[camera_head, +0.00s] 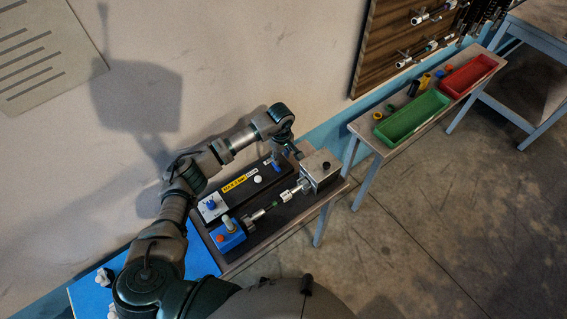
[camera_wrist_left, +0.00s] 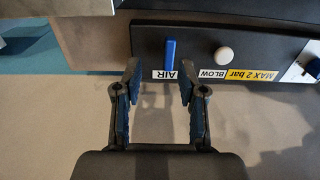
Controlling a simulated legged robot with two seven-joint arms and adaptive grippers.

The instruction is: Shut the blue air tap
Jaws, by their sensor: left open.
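The blue air tap (camera_wrist_left: 170,53) is a narrow blue lever on a black panel (camera_wrist_left: 144,42), beside the "AIR" label (camera_wrist_left: 165,75). In the left wrist view the lever stands straight up and down, across the panel's long edge. In the head view the tap (camera_head: 276,168) is small and partly crowded by my gripper. My left gripper (camera_wrist_left: 159,78) is open and empty, its two fingers apart on either side of the label, with the lever beyond the gap. It also shows in the head view (camera_head: 284,150) over the panel's far end. My right gripper is not in view.
A white button (camera_wrist_left: 223,55) sits beside the tap. A blue box with a red button (camera_head: 229,237) and a metal box (camera_head: 320,168) stand on the same bench. Green (camera_head: 413,118) and red (camera_head: 468,75) trays lie on another bench. The wall is close behind the panel.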

